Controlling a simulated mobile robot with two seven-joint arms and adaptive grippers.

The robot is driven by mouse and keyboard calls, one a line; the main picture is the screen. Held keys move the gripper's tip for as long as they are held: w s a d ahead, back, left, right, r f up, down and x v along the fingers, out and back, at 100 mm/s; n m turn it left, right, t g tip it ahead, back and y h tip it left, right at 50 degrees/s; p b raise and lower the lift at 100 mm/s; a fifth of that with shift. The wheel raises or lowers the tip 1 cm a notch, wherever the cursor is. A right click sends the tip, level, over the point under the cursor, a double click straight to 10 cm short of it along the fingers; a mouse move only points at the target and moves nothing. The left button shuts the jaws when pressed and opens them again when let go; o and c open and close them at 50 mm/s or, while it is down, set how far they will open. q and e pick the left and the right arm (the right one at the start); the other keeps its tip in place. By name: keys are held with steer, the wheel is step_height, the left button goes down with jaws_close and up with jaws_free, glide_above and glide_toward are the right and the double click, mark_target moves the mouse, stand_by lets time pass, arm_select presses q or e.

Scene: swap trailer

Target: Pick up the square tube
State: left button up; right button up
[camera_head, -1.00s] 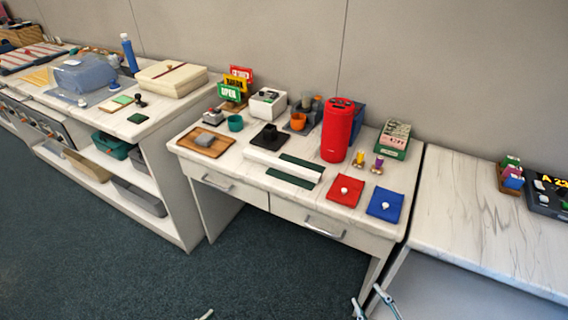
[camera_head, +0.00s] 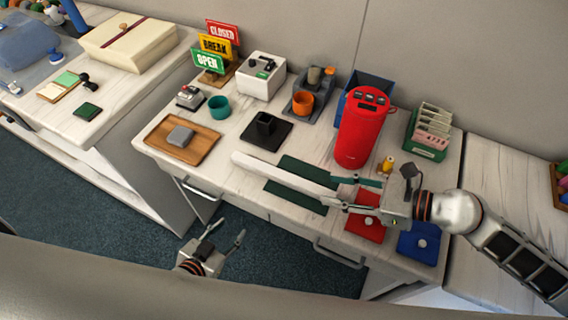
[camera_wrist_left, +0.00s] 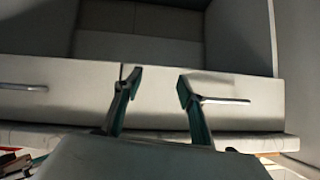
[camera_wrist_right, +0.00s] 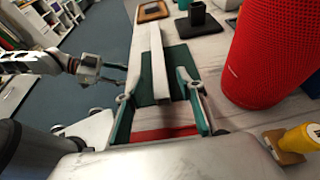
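The square tube, a long white bar (camera_head: 278,173), lies across a dark green mat (camera_head: 308,168) on the table. It also shows in the right wrist view (camera_wrist_right: 158,62), pointing away from me. My right gripper (camera_head: 331,189) is open at the tube's right end. In the right wrist view its fingers (camera_wrist_right: 155,92) stand either side of the tube's near end, with gaps on both sides. I cannot tell how far the fingertips are above the table. My left gripper (camera_head: 231,229) is open and empty in front of the table, facing the drawer fronts (camera_wrist_left: 150,98) in the left wrist view.
A tall red cylinder (camera_head: 361,130) stands close behind the tube's right end. A black holder (camera_head: 265,130) and wooden tray (camera_head: 180,141) stand left and behind.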

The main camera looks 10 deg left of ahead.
mark_target(311, 186)
steer(key=shift+s+x, duration=0.2)
steer(key=shift+x, duration=1.05)
steer(key=x, duration=0.5)
steer(key=shift+p, duration=0.35)
jaws_close()
